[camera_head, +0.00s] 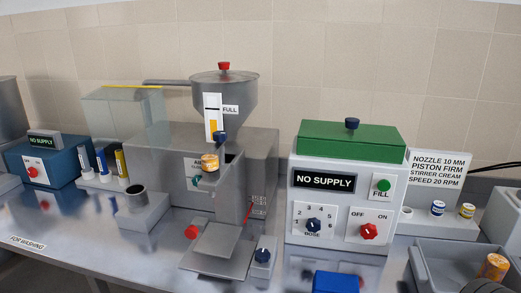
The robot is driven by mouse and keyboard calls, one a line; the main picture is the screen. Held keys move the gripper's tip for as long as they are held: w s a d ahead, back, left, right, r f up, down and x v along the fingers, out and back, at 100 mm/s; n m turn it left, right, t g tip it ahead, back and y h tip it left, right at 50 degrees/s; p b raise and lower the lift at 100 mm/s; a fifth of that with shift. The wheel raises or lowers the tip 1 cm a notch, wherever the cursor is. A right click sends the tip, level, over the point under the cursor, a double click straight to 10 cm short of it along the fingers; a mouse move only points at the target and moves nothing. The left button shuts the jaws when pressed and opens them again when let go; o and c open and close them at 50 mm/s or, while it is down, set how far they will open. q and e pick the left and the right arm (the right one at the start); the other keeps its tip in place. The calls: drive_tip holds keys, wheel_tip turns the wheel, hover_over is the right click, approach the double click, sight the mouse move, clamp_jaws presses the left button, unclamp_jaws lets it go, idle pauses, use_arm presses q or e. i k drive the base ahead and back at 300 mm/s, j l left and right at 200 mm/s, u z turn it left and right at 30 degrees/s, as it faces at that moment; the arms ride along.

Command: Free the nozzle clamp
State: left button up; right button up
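A grey filling machine (150,150) stands left of centre with a steel hopper (240,100) on top. A gold-orange cylinder (210,162) sits at its front opening, with a small teal part (197,181) just below and a partly hidden small label beside it. A dark blue knob (220,137) is under the level gauge (213,115). A thin red lever (249,210) is on the right side of the front. I cannot tell for certain which part is the nozzle clamp, or whether it is fastened. Neither gripper shows.
A white "NO SUPPLY" box (325,212) with a green lid stands right of the machine. A red knob (191,232) and a blue knob (263,255) flank the front plate (218,262). A grey tray (440,262) is at right.

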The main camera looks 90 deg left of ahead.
sight(220, 137)
drive_tip(key=i+l+u, duration=0.15)
drive_tip(key=l+u, duration=0.15)
drive_tip(key=u, duration=3.05)
drive_tip(key=l, duration=0.1)
